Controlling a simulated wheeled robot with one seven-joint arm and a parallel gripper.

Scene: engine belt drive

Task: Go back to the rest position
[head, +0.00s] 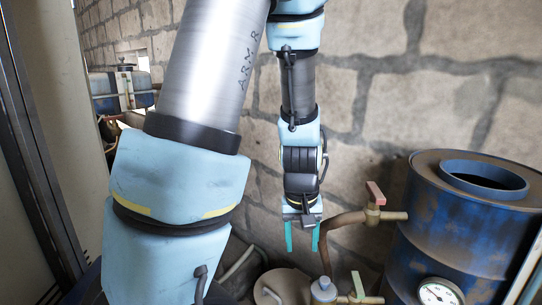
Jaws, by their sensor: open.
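My arm comes down from the top of the head view, and my gripper (302,246) hangs at its end, right of the middle. Its two teal fingers point down with a gap between them. It is open, and nothing shows between the fingers. A brown pipe bends close beside the right finger; I cannot tell whether they touch. No engine belt or pulley can be made out in this view.
A blue rusty drum (440,225) with a round gauge (438,293) stands at the right. A valve with a red handle (375,193) sits on the pipe (330,232). A stone wall (450,90) closes the back. A grey panel (60,130) stands at the left.

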